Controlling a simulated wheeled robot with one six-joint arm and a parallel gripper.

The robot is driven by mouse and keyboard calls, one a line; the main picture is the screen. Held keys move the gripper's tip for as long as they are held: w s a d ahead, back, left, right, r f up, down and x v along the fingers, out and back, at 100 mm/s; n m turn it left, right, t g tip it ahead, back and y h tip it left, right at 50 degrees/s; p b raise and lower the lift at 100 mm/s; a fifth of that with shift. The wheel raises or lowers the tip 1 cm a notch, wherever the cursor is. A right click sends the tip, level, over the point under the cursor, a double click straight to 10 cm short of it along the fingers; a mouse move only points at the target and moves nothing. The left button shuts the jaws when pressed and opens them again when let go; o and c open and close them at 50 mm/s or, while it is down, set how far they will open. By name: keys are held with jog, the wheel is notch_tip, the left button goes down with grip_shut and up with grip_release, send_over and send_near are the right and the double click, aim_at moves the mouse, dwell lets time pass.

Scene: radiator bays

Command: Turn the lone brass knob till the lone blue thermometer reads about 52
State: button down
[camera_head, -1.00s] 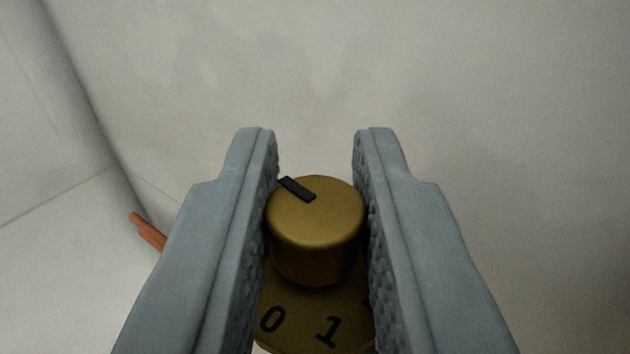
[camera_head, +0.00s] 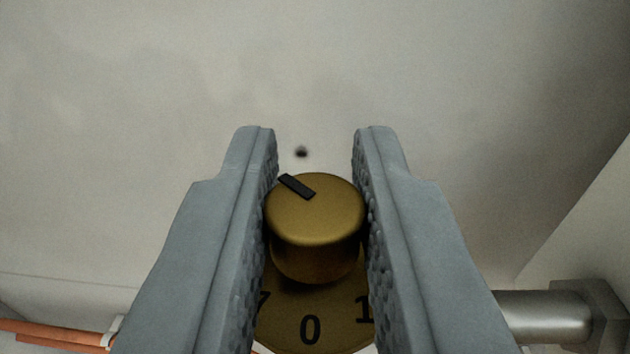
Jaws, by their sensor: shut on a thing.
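The brass knob (camera_head: 316,225) sits between the two grey fingers of my gripper (camera_head: 316,205), which is shut on its sides. A dark pointer mark on the knob's top is toward the upper left. Below the knob a brass dial plate (camera_head: 290,338) shows 0 near the bottom middle and 1 to the right. A partly covered figure, perhaps 7, is at the left. The rest of the dial is hidden by the knob and fingers. The blue thermometer is not in view.
Orange pipes (camera_head: 58,335) with a light clip run at the lower left. A grey metal pipe (camera_head: 545,315) with a square end fitting (camera_head: 600,312) is at the lower right. The pale wall behind has a small dark spot (camera_head: 301,152); it is otherwise clear.

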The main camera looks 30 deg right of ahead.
jog(key=shift+m+h, duration=0.3)
jog(key=shift+h, duration=0.1)
jog(key=shift+r, duration=0.1)
jog(key=c, duration=1.3)
grip_release()
jog(key=v, duration=1.7)
jog(key=shift+s+a+r, duration=0.15)
jog(key=shift+a+r, duration=0.05)
jog(key=shift+a, duration=0.05)
